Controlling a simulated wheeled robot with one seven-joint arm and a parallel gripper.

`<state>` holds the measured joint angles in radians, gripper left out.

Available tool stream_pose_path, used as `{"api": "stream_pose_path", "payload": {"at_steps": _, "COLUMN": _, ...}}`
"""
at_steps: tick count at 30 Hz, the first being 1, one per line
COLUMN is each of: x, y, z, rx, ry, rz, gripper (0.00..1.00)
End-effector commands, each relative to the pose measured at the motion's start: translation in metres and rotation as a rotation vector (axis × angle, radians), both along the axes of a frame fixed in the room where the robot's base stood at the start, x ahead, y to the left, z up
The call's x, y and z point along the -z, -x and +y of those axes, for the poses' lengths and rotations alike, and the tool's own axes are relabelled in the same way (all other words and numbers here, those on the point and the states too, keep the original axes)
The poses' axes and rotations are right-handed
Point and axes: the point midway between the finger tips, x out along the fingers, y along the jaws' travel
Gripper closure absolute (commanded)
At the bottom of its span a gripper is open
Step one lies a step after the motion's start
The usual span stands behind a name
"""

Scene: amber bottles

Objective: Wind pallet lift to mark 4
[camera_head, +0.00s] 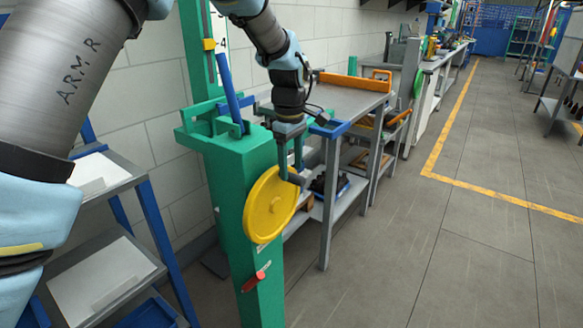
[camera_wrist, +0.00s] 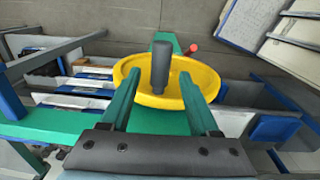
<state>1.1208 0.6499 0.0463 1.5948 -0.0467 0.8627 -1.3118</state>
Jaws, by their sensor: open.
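The pallet lift is a green post (camera_head: 225,165) with a yellow handwheel (camera_head: 270,205) on its side. In the wrist view, the handwheel (camera_wrist: 203,78) lies below my gripper (camera_wrist: 160,78), and its dark upright knob (camera_wrist: 161,70) shows between my open fingers. I cannot tell whether they touch it. In the head view, my gripper (camera_head: 291,166) points down at the wheel's upper right edge. A yellow pointer (camera_head: 209,44) sits on the green mast, beside a digit that looks like 4. My arm hides part of the scale.
A blue bar (camera_head: 229,92) leans up at the top of the post. A grey workbench (camera_head: 345,98) with an orange rail stands behind my gripper. A shelf rack (camera_head: 105,275) stands at the left. The floor (camera_head: 420,255) at the right is clear.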

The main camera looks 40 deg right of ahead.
Motion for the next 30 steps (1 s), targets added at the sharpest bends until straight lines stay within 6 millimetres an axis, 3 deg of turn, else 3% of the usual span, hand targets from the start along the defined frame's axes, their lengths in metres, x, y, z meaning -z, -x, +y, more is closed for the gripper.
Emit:
{"api": "stream_pose_path", "payload": {"at_steps": 6, "x": 0.018, "y": 0.000, "z": -0.001, "rx": 0.000, "ry": 0.000, "rz": 0.000, "gripper": 0.38}}
{"api": "stream_pose_path", "payload": {"at_steps": 15, "x": 0.021, "y": 0.000, "z": -0.001, "rx": 0.000, "ry": 0.001, "rz": -0.001, "gripper": 0.38}}
{"api": "stream_pose_path", "payload": {"at_steps": 30, "x": 0.021, "y": 0.000, "z": -0.001, "rx": 0.000, "ry": 0.001, "rz": -0.001, "gripper": 0.94}}
